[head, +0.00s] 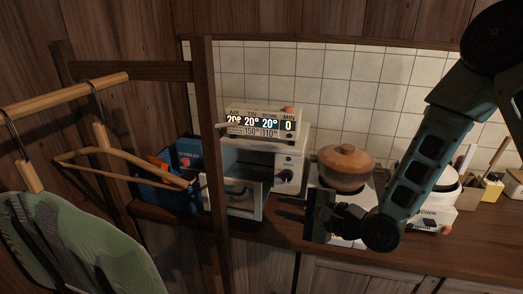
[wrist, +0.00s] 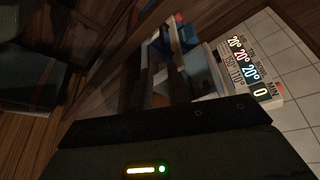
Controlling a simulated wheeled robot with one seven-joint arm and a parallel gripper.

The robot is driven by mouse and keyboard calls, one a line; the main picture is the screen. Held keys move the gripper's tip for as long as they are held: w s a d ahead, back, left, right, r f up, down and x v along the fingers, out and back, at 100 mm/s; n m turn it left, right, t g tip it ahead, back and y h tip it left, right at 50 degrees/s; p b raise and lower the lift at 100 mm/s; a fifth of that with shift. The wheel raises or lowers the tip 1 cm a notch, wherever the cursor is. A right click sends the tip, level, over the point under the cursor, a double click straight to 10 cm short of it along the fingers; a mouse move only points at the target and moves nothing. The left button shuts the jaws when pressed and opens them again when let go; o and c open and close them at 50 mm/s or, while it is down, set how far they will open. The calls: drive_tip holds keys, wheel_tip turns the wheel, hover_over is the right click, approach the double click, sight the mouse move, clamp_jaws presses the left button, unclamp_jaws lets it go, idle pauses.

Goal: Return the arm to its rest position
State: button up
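My arm comes in from the upper right in the head view and bends down in front of the counter. My gripper (head: 281,207) points left at its end, in front of the counter's left part and close to the white oven (head: 291,160). In the wrist view the two dark fingers of my gripper (wrist: 162,62) stand apart, with nothing seen between them. The oven's door (head: 234,197) seems to hang open at the front. The lower arm hides part of the counter and of the white cooker behind it.
A brown lidded pot (head: 345,167) stands behind my gripper. A white cooker (head: 434,217) is right of my forearm. A wooden post (head: 210,130) and a rack with hangers and a green garment (head: 75,245) stand at left. Blue boxes (head: 190,155) sit left of the oven.

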drive_tip(key=s+d+r+n+g+h, duration=0.1)
drive_tip(key=s+r+n+g+h, duration=0.1)
drive_tip(key=s+n, duration=0.5)
drive_tip(key=s+d+r+n+g+h, duration=0.1)
drive_tip(key=s+r+n+g+h, duration=0.2)
drive_tip(key=s+n, duration=0.4)
drive_tip(key=s+d+r+n+g+h, duration=0.1)
drive_tip(key=s+n+g+h, duration=0.3)
drive_tip(key=s, duration=0.7)
drive_tip(key=r+n+h, duration=0.1)
drive_tip(key=n+h, duration=0.1)
drive_tip(key=n, duration=0.1)
drive_tip(key=shift+s+d+r+n+g, duration=0.15)
drive_tip(key=shift+d+r+n+g, duration=0.05)
drive_tip(key=shift+d+n+g, duration=0.15)
